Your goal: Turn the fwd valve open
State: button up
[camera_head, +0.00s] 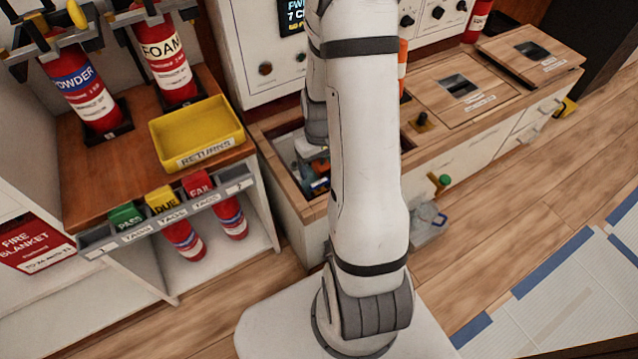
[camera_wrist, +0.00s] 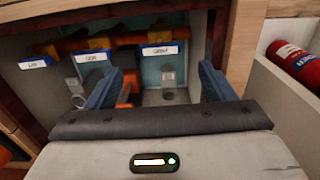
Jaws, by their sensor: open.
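In the wrist view, an open bay in the bench holds orange pipework or handles (camera_wrist: 128,92) below a row of blue-edged white labels (camera_wrist: 160,50). The label text is too small to read surely, so I cannot tell which part is the fwd valve. My gripper (camera_wrist: 160,72) is open, with its two blue fingers apart at the bay's mouth. An orange part shows beside the left finger, and nothing is clearly held. In the head view, my arm hides most of the bay, and only a little orange and blue (camera_head: 319,186) shows inside it.
The bay's wooden rim (camera_head: 290,196) closely borders my arm. A yellow returns tray (camera_head: 197,130) and red extinguishers (camera_head: 92,105) stand on the left shelf. A panel with a partly hidden display (camera_head: 291,15) rises behind. Wooden hatch lids (camera_head: 445,75) lie to the right.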

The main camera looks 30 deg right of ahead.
aim_at(319, 182)
notch_tip(319, 182, down, 7)
jog(key=b, duration=0.2)
jog(key=shift+b, duration=0.4)
jog(key=shift+c, duration=0.4)
jog(key=shift+r, duration=0.1)
jog(key=c, duration=0.9)
